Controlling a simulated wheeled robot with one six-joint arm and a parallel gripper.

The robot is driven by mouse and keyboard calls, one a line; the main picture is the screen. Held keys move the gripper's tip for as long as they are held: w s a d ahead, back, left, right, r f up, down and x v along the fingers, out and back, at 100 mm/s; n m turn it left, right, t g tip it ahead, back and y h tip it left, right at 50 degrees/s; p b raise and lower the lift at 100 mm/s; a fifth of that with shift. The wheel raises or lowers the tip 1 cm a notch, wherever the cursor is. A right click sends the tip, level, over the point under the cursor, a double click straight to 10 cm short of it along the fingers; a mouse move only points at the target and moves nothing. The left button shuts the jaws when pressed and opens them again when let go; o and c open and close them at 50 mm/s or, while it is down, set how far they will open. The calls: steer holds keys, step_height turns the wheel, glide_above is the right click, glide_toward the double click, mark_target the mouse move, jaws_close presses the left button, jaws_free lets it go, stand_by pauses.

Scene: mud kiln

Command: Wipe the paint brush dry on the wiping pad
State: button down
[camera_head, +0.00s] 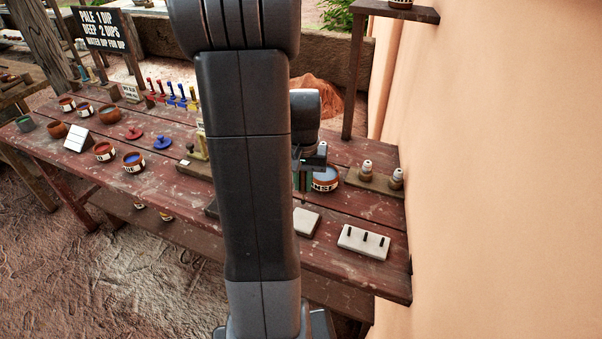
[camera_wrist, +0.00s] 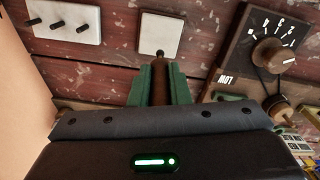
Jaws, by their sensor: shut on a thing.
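My gripper (camera_wrist: 160,80) has green fingers and is shut on a brown, slim paint brush (camera_wrist: 160,90) in the wrist view. The brush's small end shows in front of the near edge of a white square pad (camera_wrist: 162,32), which appears to be the wiping pad. I cannot tell whether they touch. In the head view the pad (camera_head: 307,222) lies on the red table, partly hidden by my arm. My gripper (camera_head: 303,180) is above and behind it, beside a blue-filled bowl (camera_head: 325,179). The brush is not clear there.
A white block with three black pegs (camera_head: 364,242) lies right of the pad. A dial box (camera_wrist: 273,50) stands at the pad's other side. Small jars (camera_head: 397,177) stand behind. The peach wall (camera_head: 500,170) closes the right side. Several bowls and lids occupy the table's left.

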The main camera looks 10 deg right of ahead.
steer(key=shift+s+f+b, duration=0.1)
steer(key=shift+f+b, duration=2.1)
steer(key=shift+f, duration=0.7)
steer(key=shift+f, duration=0.4)
steer(key=shift+w+a+r, duration=0.1)
steer(key=shift+w+a, duration=0.2)
steer(key=shift+a, duration=0.15)
steer(key=shift+s+d, duration=0.65)
steer(key=shift+d, duration=0.25)
steer(key=shift+w+a, duration=0.65)
steer(key=shift+a, duration=0.25)
steer(key=shift+s+d, duration=0.1)
